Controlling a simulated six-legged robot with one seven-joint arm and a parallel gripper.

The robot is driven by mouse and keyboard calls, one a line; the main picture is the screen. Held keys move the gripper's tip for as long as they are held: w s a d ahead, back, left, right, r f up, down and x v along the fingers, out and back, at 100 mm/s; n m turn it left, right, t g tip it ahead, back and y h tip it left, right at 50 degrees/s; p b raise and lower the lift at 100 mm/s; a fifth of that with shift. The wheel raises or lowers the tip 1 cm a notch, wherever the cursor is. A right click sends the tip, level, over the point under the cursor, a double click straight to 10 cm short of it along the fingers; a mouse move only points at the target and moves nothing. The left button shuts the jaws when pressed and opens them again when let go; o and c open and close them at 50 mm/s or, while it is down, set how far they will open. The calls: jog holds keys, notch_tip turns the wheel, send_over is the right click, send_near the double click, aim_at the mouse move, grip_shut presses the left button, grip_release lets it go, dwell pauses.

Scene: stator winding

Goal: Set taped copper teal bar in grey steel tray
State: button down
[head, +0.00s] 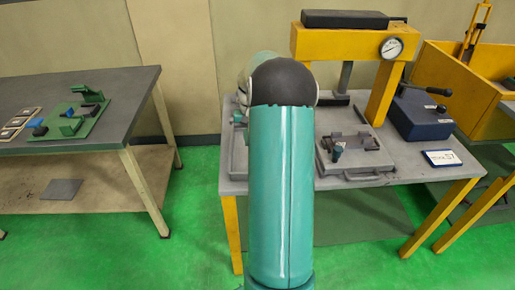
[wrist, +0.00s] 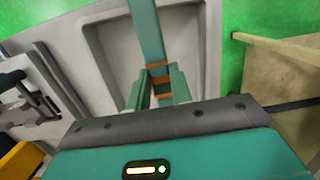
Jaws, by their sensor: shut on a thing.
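The teal bar (wrist: 148,32) with copper-coloured tape bands is in my gripper (wrist: 159,86) in the wrist view. My gripper is shut on it near the bands, and the bar reaches away toward the top of the picture. The grey steel tray (wrist: 198,45) with its sunken floor lies beneath the bar in that view. I cannot tell whether the bar touches the tray. In the head view my arm hides the gripper, the bar and most of the tray; a grey edge (head: 238,160) shows left of the arm.
A grey fixture (head: 365,165) with a handle sits right of my arm on the grey table. Behind it stand a yellow press (head: 345,43) with a gauge and a blue box (head: 418,115). A second table (head: 75,110) holding a green fixture stands left across open green floor.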

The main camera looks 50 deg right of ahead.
jog(key=d+f, duration=0.1)
jog(key=f, duration=0.1)
jog(key=w+d+f, duration=0.1)
jog(key=d+f, duration=0.3)
jog(key=shift+w+d, duration=0.25)
jog(key=shift+w, duration=0.15)
jog(key=shift+d+f, duration=0.15)
jog(key=shift+f, duration=1.55)
jog(key=shift+f, duration=0.1)
jog(key=c, duration=1.3)
grip_release()
jog(key=shift+o, duration=0.2)
